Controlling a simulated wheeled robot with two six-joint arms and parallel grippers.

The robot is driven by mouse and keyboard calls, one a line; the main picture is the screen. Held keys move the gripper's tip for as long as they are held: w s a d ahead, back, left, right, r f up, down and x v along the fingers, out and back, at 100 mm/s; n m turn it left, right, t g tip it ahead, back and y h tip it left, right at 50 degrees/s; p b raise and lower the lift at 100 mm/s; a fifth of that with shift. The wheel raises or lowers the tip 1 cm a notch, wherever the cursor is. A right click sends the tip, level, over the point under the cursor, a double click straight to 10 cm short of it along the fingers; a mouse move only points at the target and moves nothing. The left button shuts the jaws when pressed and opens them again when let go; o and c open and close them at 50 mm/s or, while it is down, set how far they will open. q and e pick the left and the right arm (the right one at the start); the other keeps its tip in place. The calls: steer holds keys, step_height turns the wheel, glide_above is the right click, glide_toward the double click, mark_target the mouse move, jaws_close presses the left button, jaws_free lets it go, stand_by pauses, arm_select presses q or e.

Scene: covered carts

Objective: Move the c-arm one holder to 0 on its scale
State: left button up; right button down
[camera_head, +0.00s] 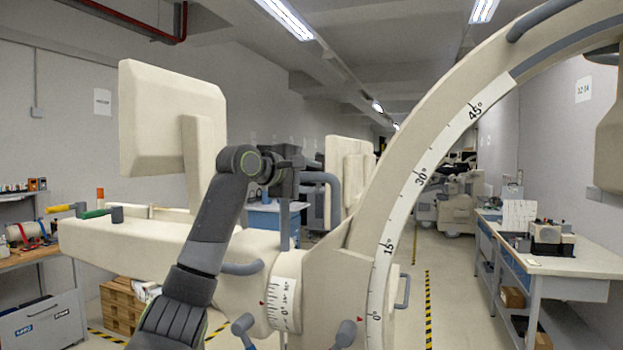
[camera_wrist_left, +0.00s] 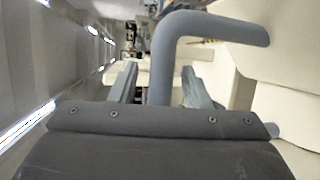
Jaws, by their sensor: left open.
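The cream c-arm (camera_head: 400,170) curves up to the right, with a white degree scale (camera_head: 402,215) on its face marked 0° to 45°. A red mark sits near its 0° end. The holder (camera_head: 335,285) at its base adjoins a white ring scale (camera_head: 285,303) with a red mark at its left; its exact reading is too small to tell. A blue-grey bent handle (camera_head: 333,195) rises behind the holder. My left gripper (camera_head: 308,168) is open at this handle. In the left wrist view, the handle (camera_wrist_left: 163,75) passes between the open fingers (camera_wrist_left: 160,85). My right gripper is not visible.
A long cream beam (camera_head: 150,240) and an upright cream panel (camera_head: 155,118) stand at left. Grey levers (camera_head: 243,328) stick out below the ring scale. A workbench (camera_head: 570,262) stands at right. The floor aisle (camera_head: 450,290) between is clear.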

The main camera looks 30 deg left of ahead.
arm_select(q)
steer(key=b+v, duration=0.7)
steer(key=v, duration=1)
steer(key=shift+r, duration=0.1)
stand_by(0.8)
